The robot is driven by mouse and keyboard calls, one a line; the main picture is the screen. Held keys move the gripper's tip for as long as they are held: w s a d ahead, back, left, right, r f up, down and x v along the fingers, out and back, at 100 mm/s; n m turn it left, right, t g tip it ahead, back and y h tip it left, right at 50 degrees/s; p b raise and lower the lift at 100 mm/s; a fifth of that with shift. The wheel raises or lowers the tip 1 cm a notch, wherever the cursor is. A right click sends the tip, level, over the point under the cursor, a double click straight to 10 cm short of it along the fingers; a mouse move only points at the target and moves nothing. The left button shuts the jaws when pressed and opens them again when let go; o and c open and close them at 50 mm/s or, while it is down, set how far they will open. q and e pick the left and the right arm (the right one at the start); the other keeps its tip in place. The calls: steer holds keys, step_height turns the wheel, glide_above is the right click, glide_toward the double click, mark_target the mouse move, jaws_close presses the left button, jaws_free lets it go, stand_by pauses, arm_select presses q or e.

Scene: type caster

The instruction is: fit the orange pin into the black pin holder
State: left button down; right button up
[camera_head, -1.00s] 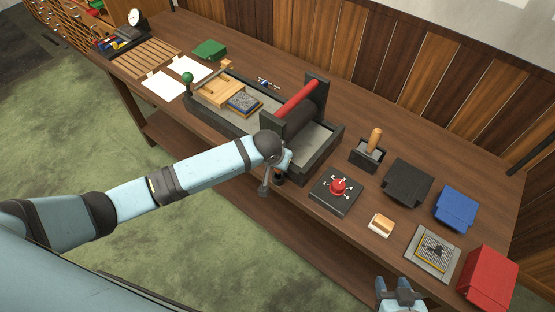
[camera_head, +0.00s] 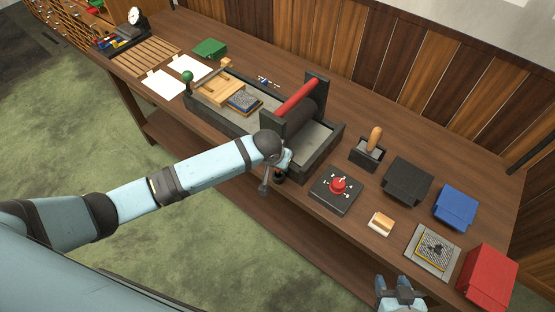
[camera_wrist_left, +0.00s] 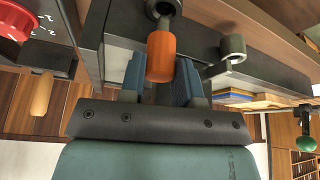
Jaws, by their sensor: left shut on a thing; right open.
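In the left wrist view, the orange pin (camera_wrist_left: 161,56) is held between the two blue fingers of my left gripper (camera_wrist_left: 160,82). Its grey metal end points at the round black pin holder (camera_wrist_left: 164,7) on the side of the press, at the top edge of the picture. The metal end overlaps the holder's ring there; I cannot tell if it is inside. In the head view my left gripper (camera_head: 283,162) is at the press's front side, largely hidden by its own wrist. My right gripper (camera_head: 401,292) is open and empty at the bottom edge.
The press (camera_head: 318,135) with its red roller handle (camera_head: 297,98) stands beside my left gripper. A metal hook (camera_wrist_left: 233,50) sits close to the pin. A black box with a red knob (camera_head: 338,185) is to the right. Several pads and blocks lie farther right.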

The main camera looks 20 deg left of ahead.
mark_target(277, 170)
arm_select(q)
steer(key=shift+f+b, duration=0.45)
steer(key=shift+f, duration=1.25)
steer(key=c, duration=0.8)
jaws_free()
steer(key=shift+o, duration=0.2)
steer(key=b+v, duration=0.1)
steer(key=v, duration=1.2)
steer(key=shift+r, duration=0.4)
steer(key=shift+s, duration=0.1)
steer(key=s+d+f+m+t+h, duration=0.1)
steer(key=s+d+f+t+h, duration=0.2)
steer(key=s+f, duration=0.55)
steer(key=s+a+f+t, duration=0.3)
steer(key=s+a+f, duration=0.2)
steer(key=s, duration=0.5)
steer(key=shift+s+a+m+y, duration=0.2)
steer(key=shift+a+m+y, duration=0.1)
steer(key=shift+a, duration=0.15)
